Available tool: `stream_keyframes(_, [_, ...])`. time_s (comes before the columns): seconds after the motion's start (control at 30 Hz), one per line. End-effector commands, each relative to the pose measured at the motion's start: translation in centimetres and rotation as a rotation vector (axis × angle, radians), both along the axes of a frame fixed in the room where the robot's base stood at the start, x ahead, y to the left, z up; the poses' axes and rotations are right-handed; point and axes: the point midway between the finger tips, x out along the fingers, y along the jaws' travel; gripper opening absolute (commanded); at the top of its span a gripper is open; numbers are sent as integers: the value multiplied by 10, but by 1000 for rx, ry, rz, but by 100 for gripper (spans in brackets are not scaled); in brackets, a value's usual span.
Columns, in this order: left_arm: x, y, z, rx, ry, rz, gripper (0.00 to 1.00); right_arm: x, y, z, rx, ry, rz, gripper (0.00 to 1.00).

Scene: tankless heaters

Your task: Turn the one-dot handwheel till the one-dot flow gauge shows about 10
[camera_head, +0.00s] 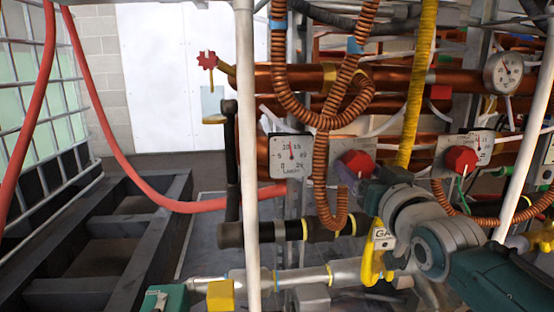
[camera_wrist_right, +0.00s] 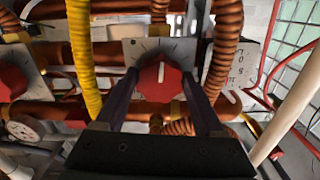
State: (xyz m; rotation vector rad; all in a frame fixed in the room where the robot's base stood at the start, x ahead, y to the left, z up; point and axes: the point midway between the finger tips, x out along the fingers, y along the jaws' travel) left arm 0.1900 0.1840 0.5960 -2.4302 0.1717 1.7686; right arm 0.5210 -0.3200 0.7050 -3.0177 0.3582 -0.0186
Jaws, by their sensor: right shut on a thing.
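A red handwheel (camera_head: 357,163) sits on a grey plate just right of a square white flow gauge (camera_head: 290,157). The gauge's needle points about straight up, between the 10 and 15 marks. My right gripper (camera_head: 366,182) is at this handwheel. In the right wrist view its two dark fingers (camera_wrist_right: 161,92) stand on either side of the red handwheel (camera_wrist_right: 160,80), which has a white mark on its face. The gauge shows partly at the right there (camera_wrist_right: 238,70). Dot marks are too small to make out. My left gripper is not in view.
A second red handwheel (camera_head: 461,160) and square gauge (camera_head: 481,146) are to the right. A round gauge (camera_head: 503,72) is above them. A white post (camera_head: 246,120), a yellow hose (camera_head: 419,85) and a corrugated copper hose (camera_head: 321,170) crowd the front.

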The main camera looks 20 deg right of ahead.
Motion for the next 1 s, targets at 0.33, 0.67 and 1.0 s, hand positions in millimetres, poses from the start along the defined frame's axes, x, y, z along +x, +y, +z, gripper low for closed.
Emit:
stream_keyframes(0.33, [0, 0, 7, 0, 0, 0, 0, 0, 0, 0, 132, -31, 0, 15])
stream_keyframes(0.67, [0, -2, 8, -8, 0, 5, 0, 0, 0, -1, 155, -36, 0, 15])
stream_keyframes(1.0, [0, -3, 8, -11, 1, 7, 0, 0, 0, -1, 154, -36, 0, 84])
